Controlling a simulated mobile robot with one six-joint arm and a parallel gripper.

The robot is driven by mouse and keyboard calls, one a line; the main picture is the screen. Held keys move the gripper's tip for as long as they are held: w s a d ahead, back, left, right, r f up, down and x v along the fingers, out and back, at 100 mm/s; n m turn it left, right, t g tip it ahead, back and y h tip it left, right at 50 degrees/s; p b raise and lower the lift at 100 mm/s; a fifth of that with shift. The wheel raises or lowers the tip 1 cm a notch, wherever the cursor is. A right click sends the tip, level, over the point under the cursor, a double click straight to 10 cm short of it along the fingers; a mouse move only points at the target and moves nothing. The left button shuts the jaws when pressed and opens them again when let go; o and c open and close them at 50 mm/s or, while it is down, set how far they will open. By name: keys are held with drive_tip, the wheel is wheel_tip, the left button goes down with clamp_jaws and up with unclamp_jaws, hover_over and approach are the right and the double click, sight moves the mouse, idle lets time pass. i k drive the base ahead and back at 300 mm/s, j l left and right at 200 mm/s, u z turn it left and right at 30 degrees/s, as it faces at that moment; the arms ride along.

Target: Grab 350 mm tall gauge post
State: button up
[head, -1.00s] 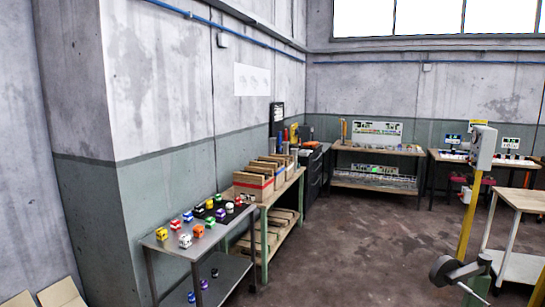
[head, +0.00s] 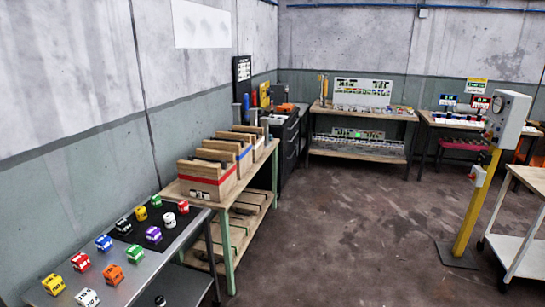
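I cannot make out with certainty which thing is the 350 mm gauge post. A slim, upright, tan-yellow post (head: 323,90) stands at the left end of the far wooden bench (head: 350,148); its height cannot be read. Bluish upright pieces (head: 246,108) also stand behind the wooden boxes, partly hidden by them. My gripper is not in view.
A yellow pedestal (head: 476,205) and white cart (head: 520,250) stand right. The middle floor is clear.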

sight(236, 107)
drive_tip(key=i, duration=3.3)
